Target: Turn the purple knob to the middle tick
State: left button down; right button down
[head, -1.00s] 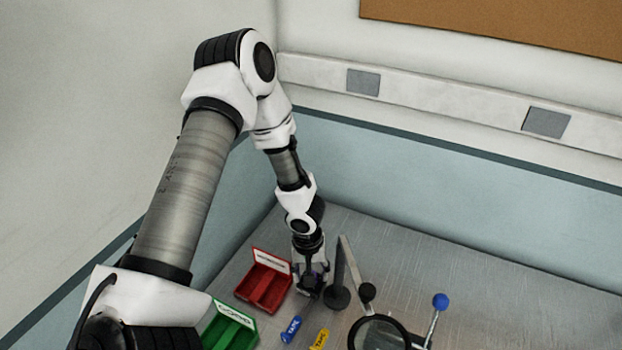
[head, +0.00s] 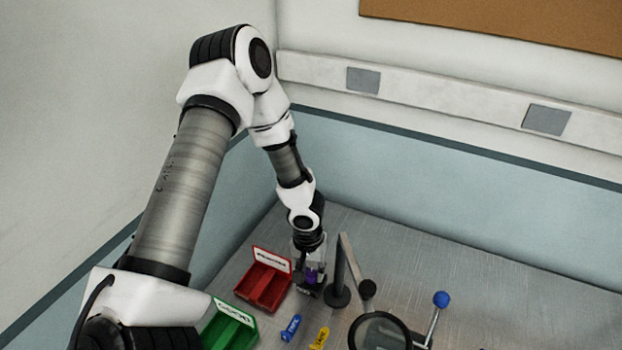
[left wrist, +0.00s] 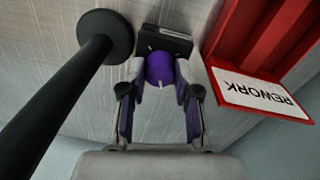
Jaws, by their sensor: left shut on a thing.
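The purple knob (left wrist: 159,68) sits on a small dark module (left wrist: 166,40) with a pale label strip, in the left wrist view. In the head view the gripper (head: 310,270) points down at the table, between the red bin and the black stand. My right gripper is not in view.
A red bin (head: 255,290) labelled REWORK (left wrist: 254,92) stands close on one side, a black post on a round base (head: 337,296) close on the other. A green bin (head: 245,346), blue tape (head: 291,328), yellow tape (head: 320,338) and a magnifier (head: 411,341) are nearer.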

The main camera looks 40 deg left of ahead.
aim_at(311, 270)
pick_arm(q)
jog(key=shift+m, duration=2.3)
jog(key=shift+f, duration=0.1)
jog(key=c, duration=0.8)
grip_release()
jog(key=shift+w, duration=0.2)
jog(key=r, duration=1.1)
jog(key=shift+a+r, duration=0.3)
jog(key=shift+r, duration=0.1)
